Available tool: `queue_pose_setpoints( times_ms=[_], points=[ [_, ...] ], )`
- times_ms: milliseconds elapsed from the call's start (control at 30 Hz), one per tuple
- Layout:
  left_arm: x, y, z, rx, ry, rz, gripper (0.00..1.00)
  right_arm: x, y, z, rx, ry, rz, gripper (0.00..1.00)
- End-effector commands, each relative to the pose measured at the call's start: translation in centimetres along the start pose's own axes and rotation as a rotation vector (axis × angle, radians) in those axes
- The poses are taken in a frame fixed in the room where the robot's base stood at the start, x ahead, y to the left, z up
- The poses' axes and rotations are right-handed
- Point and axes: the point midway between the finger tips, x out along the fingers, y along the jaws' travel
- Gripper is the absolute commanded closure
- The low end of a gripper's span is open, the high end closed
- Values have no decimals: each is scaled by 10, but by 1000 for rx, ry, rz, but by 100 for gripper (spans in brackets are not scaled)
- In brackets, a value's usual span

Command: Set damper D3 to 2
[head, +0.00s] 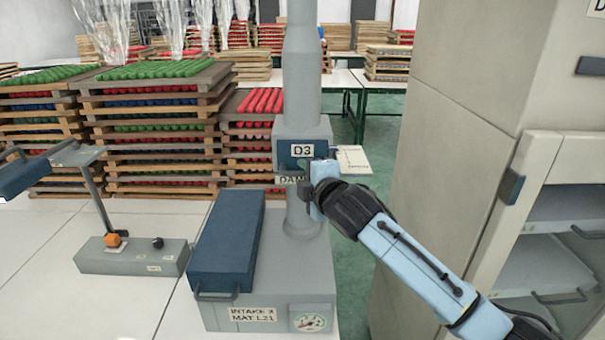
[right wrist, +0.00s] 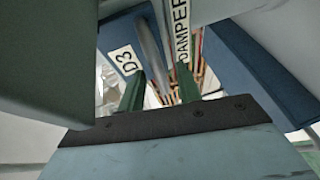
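The damper D3 housing (head: 302,128) is a grey box on a vertical grey duct, with a blue front plate labelled D3 (head: 301,151). A second label below it is partly hidden by my right gripper (head: 314,180), which is at the lower right of the plate. In the right wrist view the D3 label (right wrist: 124,60) and a DAMPER label (right wrist: 183,32) show. My right gripper's green fingers (right wrist: 160,85) stand apart. A grey bar (right wrist: 150,48), perhaps the damper lever, shows between them; I cannot tell whether they touch it. The damper's setting is not readable. My left gripper is not in view.
A tall beige cabinet (head: 450,150) is close on the right. Tray stacks (head: 150,140) stand behind left.

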Motion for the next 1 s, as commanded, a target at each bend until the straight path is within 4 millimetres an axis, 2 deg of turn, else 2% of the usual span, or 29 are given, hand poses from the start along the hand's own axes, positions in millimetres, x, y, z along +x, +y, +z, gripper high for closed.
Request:
queue_pose_setpoints(
  times_ms=[200, 567, 833, 1000],
  points=[
    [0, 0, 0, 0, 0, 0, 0, 15, 0, 0, -1, 1, 0, 66],
    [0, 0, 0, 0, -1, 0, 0, 18, 0, 0, -1, 0, 0, 66],
    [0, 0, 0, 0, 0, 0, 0, 17, 0, 0, 0, 0, 0, 100],
    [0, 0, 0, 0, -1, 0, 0, 17, 0, 0, 0, 0, 0, 100]
  ],
)
